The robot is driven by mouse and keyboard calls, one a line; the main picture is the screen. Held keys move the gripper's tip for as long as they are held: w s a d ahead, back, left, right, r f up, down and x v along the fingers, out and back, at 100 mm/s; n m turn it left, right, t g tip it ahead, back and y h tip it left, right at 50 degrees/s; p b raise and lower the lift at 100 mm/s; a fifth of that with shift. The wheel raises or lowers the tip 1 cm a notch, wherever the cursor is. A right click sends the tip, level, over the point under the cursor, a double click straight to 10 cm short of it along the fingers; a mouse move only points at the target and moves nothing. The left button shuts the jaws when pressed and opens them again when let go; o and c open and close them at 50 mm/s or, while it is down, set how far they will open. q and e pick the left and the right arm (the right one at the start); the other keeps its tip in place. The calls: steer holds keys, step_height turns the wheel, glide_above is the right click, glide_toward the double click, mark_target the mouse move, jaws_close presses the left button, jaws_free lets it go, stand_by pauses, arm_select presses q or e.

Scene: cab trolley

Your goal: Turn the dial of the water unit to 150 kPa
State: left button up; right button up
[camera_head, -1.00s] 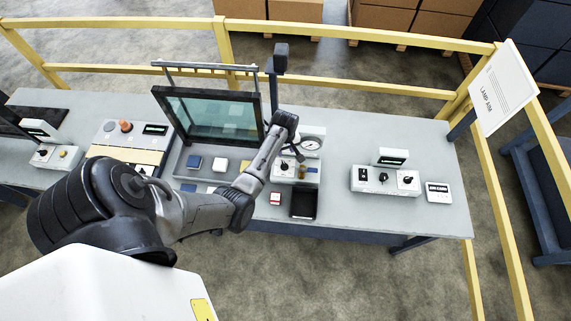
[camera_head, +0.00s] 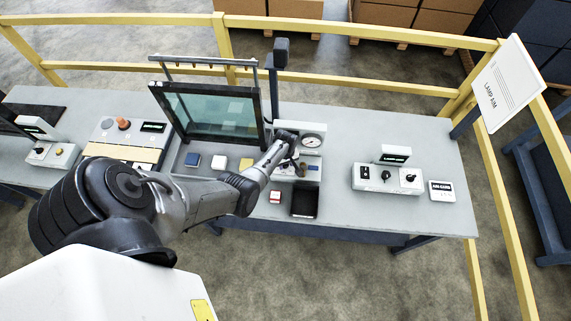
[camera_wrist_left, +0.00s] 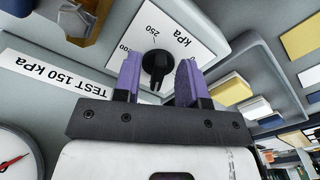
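The water unit (camera_head: 312,172) stands on the grey table, with a round gauge (camera_head: 313,141) behind it. In the left wrist view its black dial (camera_wrist_left: 155,66) sits on a white scale plate (camera_wrist_left: 190,28) marked kPa, with 250 and part of another number legible. A strip reading TEST 150 kPa (camera_wrist_left: 55,78) lies beside it. The gauge with a red needle (camera_wrist_left: 12,161) is at lower left. My left gripper (camera_wrist_left: 160,76) is open, its purple fingers on either side of the dial; I cannot tell whether they touch it. In the head view the gripper (camera_head: 298,167) hides the dial. My right gripper is not in view.
A framed glass panel (camera_head: 210,115) stands left of the unit. A black tray (camera_head: 304,202) and a red-edged block (camera_head: 275,197) lie in front. A lamp unit (camera_head: 388,178) stands to the right, with bare table between.

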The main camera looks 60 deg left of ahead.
arm_select(q)
steer(key=shift+f, duration=0.1)
steer(key=shift+c, duration=0.3)
jaws_close()
stand_by(0.4)
